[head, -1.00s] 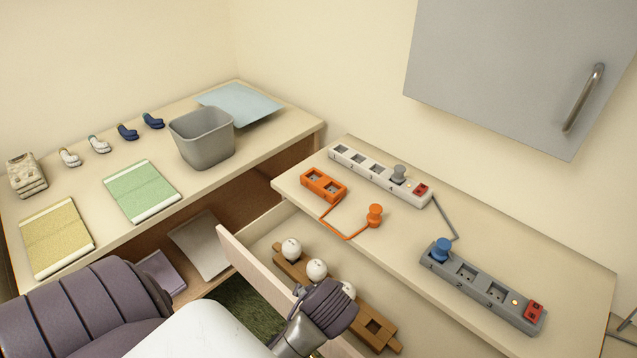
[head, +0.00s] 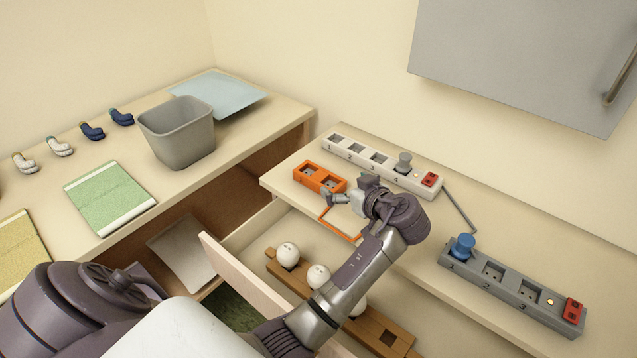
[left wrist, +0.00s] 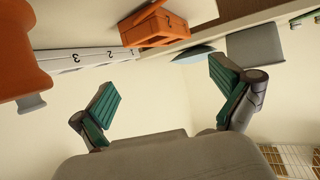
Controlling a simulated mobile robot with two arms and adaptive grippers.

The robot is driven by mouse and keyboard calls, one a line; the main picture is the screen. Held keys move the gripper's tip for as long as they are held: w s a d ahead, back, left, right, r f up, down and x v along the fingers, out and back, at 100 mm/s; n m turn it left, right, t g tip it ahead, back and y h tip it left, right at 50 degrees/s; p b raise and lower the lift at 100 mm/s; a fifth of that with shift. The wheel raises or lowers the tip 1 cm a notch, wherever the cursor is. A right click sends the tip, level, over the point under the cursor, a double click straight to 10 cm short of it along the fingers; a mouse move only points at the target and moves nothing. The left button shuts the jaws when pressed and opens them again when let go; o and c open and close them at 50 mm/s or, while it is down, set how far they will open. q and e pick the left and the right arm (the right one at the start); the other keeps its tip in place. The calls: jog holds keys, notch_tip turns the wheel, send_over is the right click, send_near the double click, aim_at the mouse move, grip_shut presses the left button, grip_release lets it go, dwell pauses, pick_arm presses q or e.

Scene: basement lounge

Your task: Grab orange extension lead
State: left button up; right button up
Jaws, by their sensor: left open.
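The orange extension lead (head: 319,178) lies on the right-hand worktop in the head view. Its two-socket block is at the left and its cord runs towards the front edge. Its plug is hidden there behind my left gripper (head: 350,189). In the left wrist view the orange block (left wrist: 152,28) shows at the top, and the large orange plug (left wrist: 22,50) is close at the left edge, outside the fingers. My left gripper is open, its green-padded fingers apart with nothing between them. My right gripper is not in view.
A white numbered power strip (head: 365,160) lies behind the lead, with a grey plug in it. A grey strip (head: 510,290) with a blue plug lies to the right. Below, an open drawer (head: 245,280) holds a wooden rack with white balls. A grey cabinet (head: 520,60) hangs above.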

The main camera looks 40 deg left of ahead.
aim_at(321, 176)
pick_arm(q)
jog(key=b+x, duration=0.1)
jog(key=x, duration=0.3)
jog(key=shift+w+a+f, duration=0.1)
jog(key=shift+a+f, duration=0.1)
jog(key=shift+f, duration=0.05)
jog(key=shift+a+f, duration=0.1)
jog(key=shift+a, duration=0.15)
jog(key=b+x, duration=0.1)
jog(key=x, duration=0.1)
jog(key=b+x, duration=0.1)
jog(key=x, duration=0.1)
jog(key=shift+a+f, duration=0.25)
jog(key=shift+f, duration=0.25)
jog(key=shift+a, duration=0.2)
jog(key=shift+d, duration=0.1)
jog(key=c, duration=1.6)
jog(key=shift+c, duration=0.2)
